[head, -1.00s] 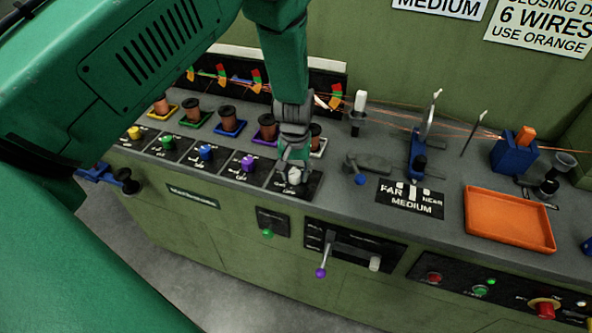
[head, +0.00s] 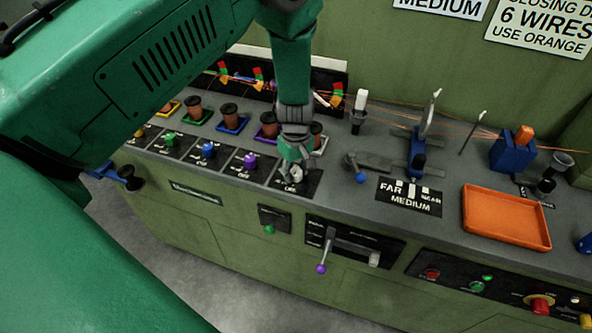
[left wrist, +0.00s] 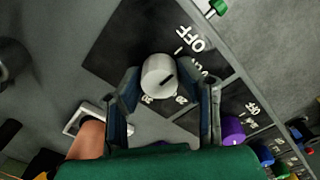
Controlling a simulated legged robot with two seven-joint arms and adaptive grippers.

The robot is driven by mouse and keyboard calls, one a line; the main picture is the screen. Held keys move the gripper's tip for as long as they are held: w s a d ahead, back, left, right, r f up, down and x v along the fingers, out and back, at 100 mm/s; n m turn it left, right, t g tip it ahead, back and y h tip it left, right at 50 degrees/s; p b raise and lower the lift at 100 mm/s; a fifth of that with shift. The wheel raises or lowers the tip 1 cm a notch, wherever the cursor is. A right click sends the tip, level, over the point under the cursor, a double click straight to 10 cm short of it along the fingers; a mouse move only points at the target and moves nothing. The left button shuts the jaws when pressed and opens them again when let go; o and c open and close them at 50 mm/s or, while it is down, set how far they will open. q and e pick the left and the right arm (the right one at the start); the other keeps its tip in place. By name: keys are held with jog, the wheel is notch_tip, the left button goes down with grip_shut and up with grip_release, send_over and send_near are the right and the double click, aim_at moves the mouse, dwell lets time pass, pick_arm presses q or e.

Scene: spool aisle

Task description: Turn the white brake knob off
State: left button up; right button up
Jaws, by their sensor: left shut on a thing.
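The white brake knob (left wrist: 159,76) stands on a black label plate (left wrist: 118,48) with white lettering. The word OFF is readable on the plate in the left wrist view. A short dark mark shows on the knob's top. My left gripper (head: 293,165) comes down from above, with its fingers on both sides of the knob and shut on it. In the head view the fingers hide most of the knob. My right gripper is in neither view.
Yellow, green, blue and purple knobs (head: 249,161) stand in a row to the left, with copper spools behind. A crank with a blue ball (head: 360,177) and an orange tray (head: 505,217) lie to the right. A purple-tipped lever (head: 321,268) is on the front panel.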

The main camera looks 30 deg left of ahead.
aim_at(297, 171)
pick_arm(q)
jog(key=shift+s+d+f, duration=0.2)
jog(key=shift+s+d, duration=0.05)
jog(key=shift+s, duration=0.05)
jog(key=o, duration=1.1)
jog(key=shift+o, duration=0.2)
jog(key=shift+w+r, duration=0.1)
jog(key=shift+w, duration=0.1)
jog(key=shift+r, duration=0.2)
notch_tip(297, 171, up, 12)
jog(key=shift+f, duration=0.25)
jog(key=shift+w, duration=0.1)
